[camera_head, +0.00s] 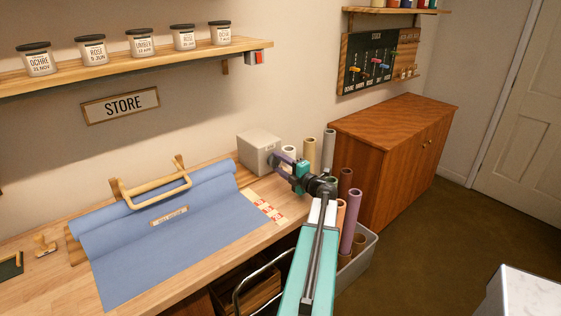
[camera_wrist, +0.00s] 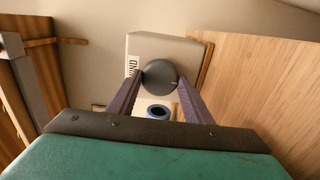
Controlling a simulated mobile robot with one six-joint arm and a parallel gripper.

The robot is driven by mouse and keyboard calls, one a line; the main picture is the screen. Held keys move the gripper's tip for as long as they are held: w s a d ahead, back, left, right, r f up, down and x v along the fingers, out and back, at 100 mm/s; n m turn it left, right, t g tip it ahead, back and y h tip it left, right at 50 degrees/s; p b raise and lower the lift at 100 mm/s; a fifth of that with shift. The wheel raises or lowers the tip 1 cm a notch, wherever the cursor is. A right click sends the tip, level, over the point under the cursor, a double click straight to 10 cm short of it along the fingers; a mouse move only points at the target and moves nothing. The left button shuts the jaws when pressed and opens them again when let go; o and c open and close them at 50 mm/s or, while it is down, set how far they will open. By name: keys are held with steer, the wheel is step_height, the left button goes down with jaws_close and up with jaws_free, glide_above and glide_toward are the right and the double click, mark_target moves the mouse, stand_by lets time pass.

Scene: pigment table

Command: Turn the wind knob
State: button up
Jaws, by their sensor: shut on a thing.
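The wind knob is a round dark grey knob (camera_wrist: 158,76) on the face of a light grey box (camera_wrist: 175,45) with a partly hidden label ending in "IND". The box (camera_head: 259,151) stands at the back right of the wooden table in the head view. My gripper (camera_wrist: 160,84) has its two purple fingers on either side of the knob, shut on it. In the head view my gripper (camera_head: 279,166) reaches the box's right face. The knob is mostly hidden there by the fingers.
A blue cloth roll (camera_head: 170,232) with a wooden handle lies on the table (camera_head: 215,282). Several coloured rolls stand in a grey bin (camera_head: 364,262) beside my arm. A wooden cabinet (camera_head: 375,160) is behind the bin. A shelf with jars (camera_head: 140,43) hangs above.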

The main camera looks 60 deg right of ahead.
steer(key=o, duration=1.1)
steer(key=shift+c, duration=0.2)
steer(key=b+v, duration=0.3)
steer(key=v, duration=1)
steer(key=shift+s+a, duration=0.2)
steer(key=shift+s, duration=0.15)
